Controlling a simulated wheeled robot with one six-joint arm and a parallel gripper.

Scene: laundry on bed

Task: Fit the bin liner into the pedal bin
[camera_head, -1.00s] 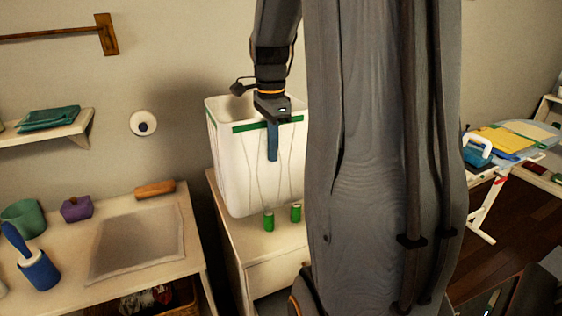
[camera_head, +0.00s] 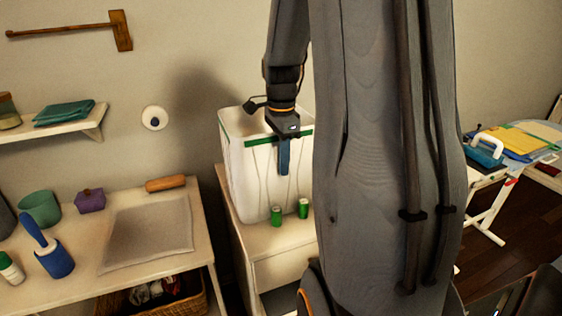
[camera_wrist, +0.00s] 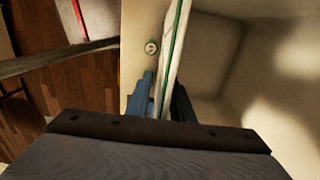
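The tall white bin (camera_head: 250,180) stands on a small cabinet, partly behind my arm. A green band (camera_head: 256,141) runs along its front rim, and faint wavy lines mark its front wall. I cannot tell where liner ends and bin begins. My gripper (camera_head: 284,158) points down at the front rim, with one blue finger outside the wall. In the wrist view, my gripper (camera_wrist: 165,98) has a finger on each side of the white, green-edged rim (camera_wrist: 176,50). Whether the fingers press on it is unclear. The bin's inside (camera_wrist: 215,60) looks pale and empty where seen.
Two green cylinders (camera_head: 290,211) stand on the cabinet (camera_head: 285,240) before the bin. A white-legged table (camera_head: 490,212) stands at right.

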